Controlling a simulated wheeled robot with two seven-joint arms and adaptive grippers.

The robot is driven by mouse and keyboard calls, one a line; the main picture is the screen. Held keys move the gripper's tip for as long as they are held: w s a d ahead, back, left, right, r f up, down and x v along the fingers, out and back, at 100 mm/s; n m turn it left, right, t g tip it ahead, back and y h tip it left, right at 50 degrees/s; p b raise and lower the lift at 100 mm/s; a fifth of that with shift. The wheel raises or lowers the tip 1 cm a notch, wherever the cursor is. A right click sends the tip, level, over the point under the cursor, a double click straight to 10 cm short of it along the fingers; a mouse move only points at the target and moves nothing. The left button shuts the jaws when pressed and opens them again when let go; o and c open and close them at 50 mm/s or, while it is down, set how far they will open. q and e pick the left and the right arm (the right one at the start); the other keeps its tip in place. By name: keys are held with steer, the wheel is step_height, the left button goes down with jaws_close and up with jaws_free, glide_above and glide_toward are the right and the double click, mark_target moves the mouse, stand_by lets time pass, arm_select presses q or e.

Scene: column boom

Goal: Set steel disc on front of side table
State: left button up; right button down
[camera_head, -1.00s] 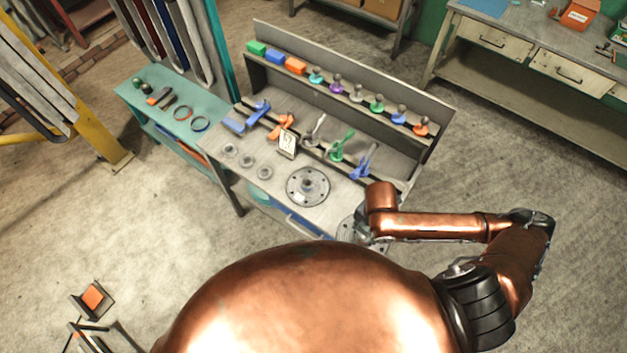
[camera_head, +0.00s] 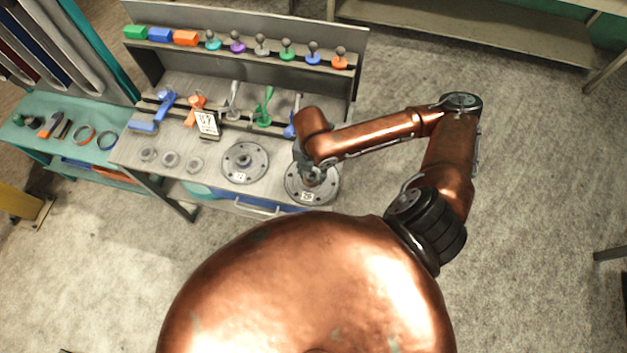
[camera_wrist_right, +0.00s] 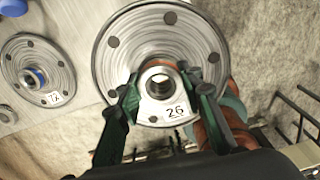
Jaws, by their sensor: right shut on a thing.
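My right gripper (camera_head: 308,172) is shut on the raised hub of a steel disc (camera_head: 327,189) tagged 26, at the right front corner of the grey bench (camera_head: 205,178). In the right wrist view the two green fingers (camera_wrist_right: 165,88) grip the hub of this disc (camera_wrist_right: 122,50). I cannot tell if it rests on the bench or is just above it. A second steel disc (camera_head: 256,160), also tagged, lies flat to its left; it shows in the wrist view (camera_wrist_right: 25,62) too. A teal side table (camera_head: 60,110) stands at the left. My left gripper is out of view.
Three small grey discs (camera_head: 171,159) lie on the bench's front left. A numbered card (camera_head: 207,124), coloured tools and a rack of knobs (camera_head: 287,50) stand behind.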

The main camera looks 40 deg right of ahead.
steer(key=w+b, duration=0.1)
steer(key=w+f+b, duration=0.1)
steer(key=w+d+b, duration=0.1)
steer(key=shift+w+f, duration=0.3)
steer(key=w+f, duration=0.1)
steer(key=f, duration=0.1)
steer(key=w+f, duration=0.2)
steer(key=shift+w+d+f, duration=0.1)
steer(key=shift+w+d, duration=0.1)
steer(key=shift+d, duration=0.2)
steer(key=shift+w+d+f, duration=0.15)
steer(key=shift+w+f, duration=0.45)
steer(key=shift+f, duration=1.6)
steer(key=c, duration=1.3)
jaws_free()
steer(key=shift+s+f, duration=0.15)
steer(key=shift+f, duration=0.05)
step_height(320, 180, up, 12)
steer(key=shift+r+p, duration=0.15)
steer(key=shift+p, duration=0.25)
